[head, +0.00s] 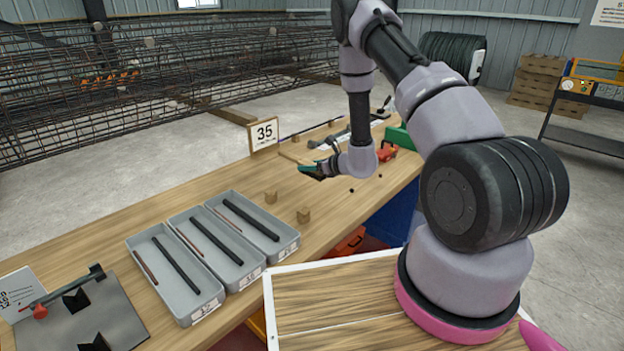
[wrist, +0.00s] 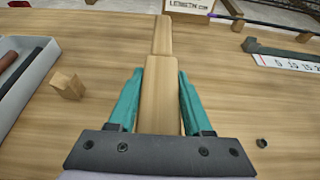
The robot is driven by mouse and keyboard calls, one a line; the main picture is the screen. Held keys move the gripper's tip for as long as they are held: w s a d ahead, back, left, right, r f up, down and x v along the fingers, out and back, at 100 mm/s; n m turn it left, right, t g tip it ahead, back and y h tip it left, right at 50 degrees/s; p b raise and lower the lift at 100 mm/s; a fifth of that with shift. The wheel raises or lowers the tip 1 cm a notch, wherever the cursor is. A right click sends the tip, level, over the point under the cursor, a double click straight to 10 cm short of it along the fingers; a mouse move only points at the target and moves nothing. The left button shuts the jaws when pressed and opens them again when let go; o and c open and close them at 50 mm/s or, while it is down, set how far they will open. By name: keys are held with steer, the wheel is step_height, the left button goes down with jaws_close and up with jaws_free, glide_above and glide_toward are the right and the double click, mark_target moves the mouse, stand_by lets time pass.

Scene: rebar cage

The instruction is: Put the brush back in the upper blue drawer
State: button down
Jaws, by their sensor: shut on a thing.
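My gripper (head: 311,171) is low over the far part of the workbench. In the wrist view its teal fingers (wrist: 159,85) are shut on a long pale wooden piece, the brush (wrist: 162,36), which points away from me. Only its wood shows; no bristles are visible. In the head view the brush (head: 296,157) shows as a pale strip beside the fingers. I cannot tell whether it touches the bench top. A blue cabinet (head: 392,217) stands under the bench, partly hidden by my arm. Its upper drawer cannot be made out.
The workbench (head: 345,210) carries grey trays (head: 213,245) of bars, wooden blocks (head: 303,214), a "35" sign (head: 264,134), a red tool (head: 387,152) and a green object (head: 398,136). A rebar cage (head: 120,85) lies behind. Bare bench surrounds the gripper's near side.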

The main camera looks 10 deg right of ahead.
mark_target(309, 187)
steer(key=shift+f, duration=2.6)
steer(key=shift+f, duration=0.2)
steer(key=shift+c, duration=1.6)
jaws_free()
steer(key=shift+a, duration=0.1)
steer(key=shift+r, duration=0.1)
